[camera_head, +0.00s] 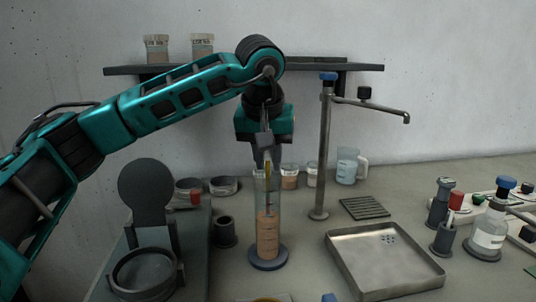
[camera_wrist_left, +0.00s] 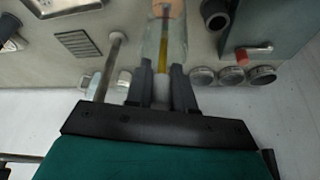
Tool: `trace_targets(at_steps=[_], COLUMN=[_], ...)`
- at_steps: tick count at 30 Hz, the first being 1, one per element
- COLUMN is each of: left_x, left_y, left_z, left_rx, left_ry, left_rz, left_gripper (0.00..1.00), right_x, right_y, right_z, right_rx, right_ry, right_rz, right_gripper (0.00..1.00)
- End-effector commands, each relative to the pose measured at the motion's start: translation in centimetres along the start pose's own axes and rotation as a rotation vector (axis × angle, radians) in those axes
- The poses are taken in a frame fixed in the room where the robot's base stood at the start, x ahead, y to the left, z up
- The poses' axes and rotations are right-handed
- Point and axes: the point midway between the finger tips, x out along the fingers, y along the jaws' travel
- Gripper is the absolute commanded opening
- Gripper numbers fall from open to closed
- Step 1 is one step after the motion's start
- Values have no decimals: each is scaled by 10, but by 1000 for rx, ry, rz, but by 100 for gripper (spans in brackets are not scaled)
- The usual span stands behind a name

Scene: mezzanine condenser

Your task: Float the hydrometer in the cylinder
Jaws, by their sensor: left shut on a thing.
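The cylinder (camera_head: 267,225) is a tall clear vessel with a dark blue foot, upright on the bench and partly filled with orange-tan liquid. My left gripper (camera_head: 265,160) points down just above its mouth. It is shut on the hydrometer (camera_head: 267,180), a thin stem with a yellow part, whose lower portion shows inside the cylinder. In the left wrist view the fingers (camera_wrist_left: 161,88) close on the hydrometer's pale top, and its yellow stem (camera_wrist_left: 164,45) runs into the cylinder (camera_wrist_left: 176,14). Whether the hydrometer's bulb reaches the liquid is unclear. My right gripper is not in view.
A metal tray (camera_head: 385,262) lies to the right, with a tap post (camera_head: 323,160) behind it. A small dark cup (camera_head: 225,232) and a round dark stand (camera_head: 148,190) are left of the cylinder. Jars (camera_head: 290,177) and a jug (camera_head: 350,166) stand behind. A shelf hangs above.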

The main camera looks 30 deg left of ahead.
Motion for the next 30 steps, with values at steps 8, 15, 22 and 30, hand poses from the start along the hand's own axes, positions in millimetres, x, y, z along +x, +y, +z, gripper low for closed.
trace_targets(at_steps=[8, 15, 22, 30], left_x=[13, 14, 11, -37], left_y=[0, 0, 0, 1], left_z=[8, 9, 9, 6], left_rx=[7, 9, 10, 8], left_ry=[-20, -23, -22, -7], left_rz=[-10, -11, -10, -3], left_gripper=[0, 26, 48, 52], right_x=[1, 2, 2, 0], right_y=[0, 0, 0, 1], right_z=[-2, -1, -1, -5], right_rx=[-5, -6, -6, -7], right_ry=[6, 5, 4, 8], right_rz=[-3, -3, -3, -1], right_gripper=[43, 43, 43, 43])
